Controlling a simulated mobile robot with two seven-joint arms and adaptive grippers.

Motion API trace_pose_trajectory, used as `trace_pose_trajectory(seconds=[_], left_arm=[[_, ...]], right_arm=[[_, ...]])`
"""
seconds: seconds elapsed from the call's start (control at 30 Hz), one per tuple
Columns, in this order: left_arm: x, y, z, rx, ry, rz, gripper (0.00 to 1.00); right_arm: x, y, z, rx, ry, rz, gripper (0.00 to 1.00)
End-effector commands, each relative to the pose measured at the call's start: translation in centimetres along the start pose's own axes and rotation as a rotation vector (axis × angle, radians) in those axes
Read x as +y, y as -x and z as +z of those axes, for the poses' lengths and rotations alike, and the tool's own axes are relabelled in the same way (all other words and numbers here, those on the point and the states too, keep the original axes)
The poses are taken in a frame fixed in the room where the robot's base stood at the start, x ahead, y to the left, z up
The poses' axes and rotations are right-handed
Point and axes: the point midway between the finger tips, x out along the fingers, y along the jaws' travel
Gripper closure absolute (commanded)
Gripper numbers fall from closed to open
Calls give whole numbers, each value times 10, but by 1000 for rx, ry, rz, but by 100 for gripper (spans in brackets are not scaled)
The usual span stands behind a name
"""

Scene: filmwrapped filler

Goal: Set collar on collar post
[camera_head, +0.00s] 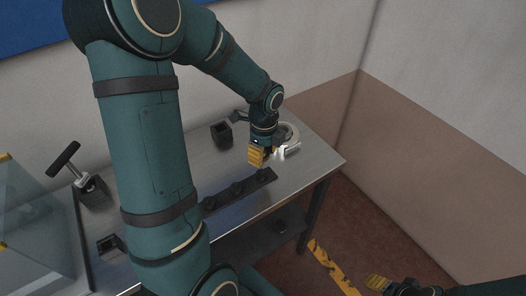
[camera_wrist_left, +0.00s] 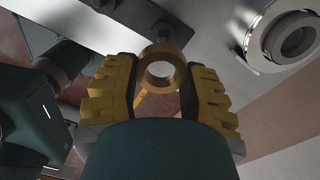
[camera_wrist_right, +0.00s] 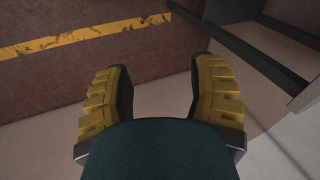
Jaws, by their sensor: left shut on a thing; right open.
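The collar is a brass ring (camera_wrist_left: 160,50), clear in the left wrist view and too hidden to make out in the head view. My left gripper (camera_head: 262,157) is shut on it, holding it by opposite sides between the yellow-backed fingers, above the table's right part. A dark bar (camera_head: 224,197) with several short round posts lies along the table's front; which one is the collar post I cannot tell. In the left wrist view a dark post (camera_wrist_left: 163,30) shows just beyond the ring, apart from it. My right gripper (camera_wrist_right: 160,95) is open and empty, away from the table above the floor.
A silver round fixture (camera_wrist_left: 292,38) stands close by the left gripper. A dark open block (camera_head: 222,135) is farther back on the metal table (camera_head: 318,160). A T-handled device (camera_head: 85,180) and a transparent panel (camera_head: 35,225) are at left. The wall is behind.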

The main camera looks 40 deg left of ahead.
Motion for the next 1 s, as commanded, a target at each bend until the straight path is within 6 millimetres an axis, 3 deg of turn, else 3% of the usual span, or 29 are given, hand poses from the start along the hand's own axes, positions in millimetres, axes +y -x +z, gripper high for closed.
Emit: trace_pose_trajectory(seconds=[0.5,1.0], left_arm=[[-1,-46,0,0,0,1,94],[-2,-49,0,0,0,-1,94]], right_arm=[[11,-29,15,-29,8,-3,43],[12,-31,16,-32,9,-3,43]])
